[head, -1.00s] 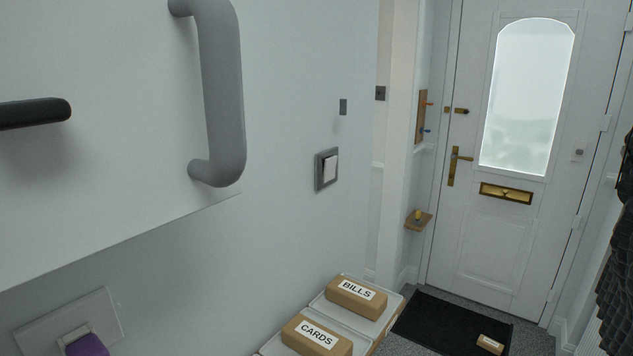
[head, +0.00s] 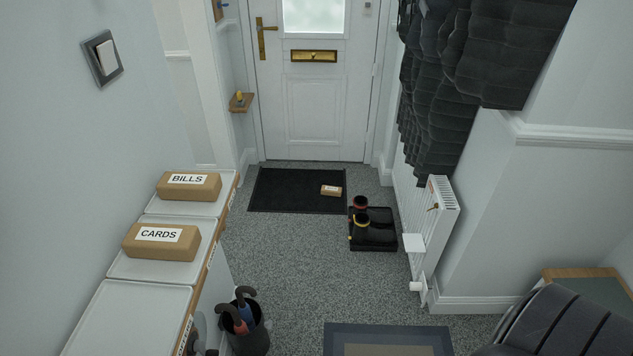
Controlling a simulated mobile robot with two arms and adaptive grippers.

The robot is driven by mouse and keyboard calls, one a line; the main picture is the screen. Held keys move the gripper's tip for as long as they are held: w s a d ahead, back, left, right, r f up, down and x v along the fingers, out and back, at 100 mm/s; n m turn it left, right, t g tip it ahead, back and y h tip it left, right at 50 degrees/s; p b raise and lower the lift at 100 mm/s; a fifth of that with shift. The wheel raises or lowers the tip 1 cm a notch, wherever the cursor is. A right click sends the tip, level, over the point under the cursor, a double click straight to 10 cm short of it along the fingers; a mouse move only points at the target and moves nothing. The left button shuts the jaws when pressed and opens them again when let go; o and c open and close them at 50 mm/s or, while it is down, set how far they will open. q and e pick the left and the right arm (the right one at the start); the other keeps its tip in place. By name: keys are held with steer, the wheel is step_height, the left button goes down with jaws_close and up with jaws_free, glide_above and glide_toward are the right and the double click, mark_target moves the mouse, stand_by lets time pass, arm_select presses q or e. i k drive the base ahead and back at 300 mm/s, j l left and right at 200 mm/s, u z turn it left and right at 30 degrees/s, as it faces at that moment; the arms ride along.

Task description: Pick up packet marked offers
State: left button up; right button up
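A small brown packet (head: 331,191) with a white label lies on the black doormat (head: 268,199) in front of the door; its label is too small to read. Two larger brown packets lie on the white-topped unit at the left. One is marked BILLS (head: 189,186) and the other CARDS (head: 160,242). No packet in view can be read as OFFERS. The front tray (head: 127,315) on the unit is empty, and the label below it is seen too edge-on to read. Neither of my grippers is in view.
A black boot tray (head: 373,243) with boots stands right of the doormat, beside a white radiator (head: 432,225). An umbrella stand (head: 252,341) is by the unit. The grey carpet between is clear.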

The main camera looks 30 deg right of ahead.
mark_target(326, 190)
steer(key=l+u, duration=0.4)
steer(key=i+l+u, duration=0.1)
steer(key=l+u, duration=0.2)
steer(key=u, duration=0.15)
steer(key=l+u, duration=0.4)
steer(key=i+l+u, duration=0.1)
steer(key=l+u, duration=0.2)
steer(key=l, duration=0.4)
steer(key=l+u, duration=0.35)
steer(key=l, duration=0.35)
steer(key=l+u, duration=0.3)
steer(key=l, duration=0.45)
steer(key=k+l+u, duration=0.1)
steer(key=l+u, duration=0.25)
steer(key=l, duration=0.35)
steer(key=l+u, duration=0.5)
steer(key=l, duration=1.3)
steer(key=l+z, duration=0.7)
steer(key=z, duration=0.15)
steer(key=i+j, duration=0.05)
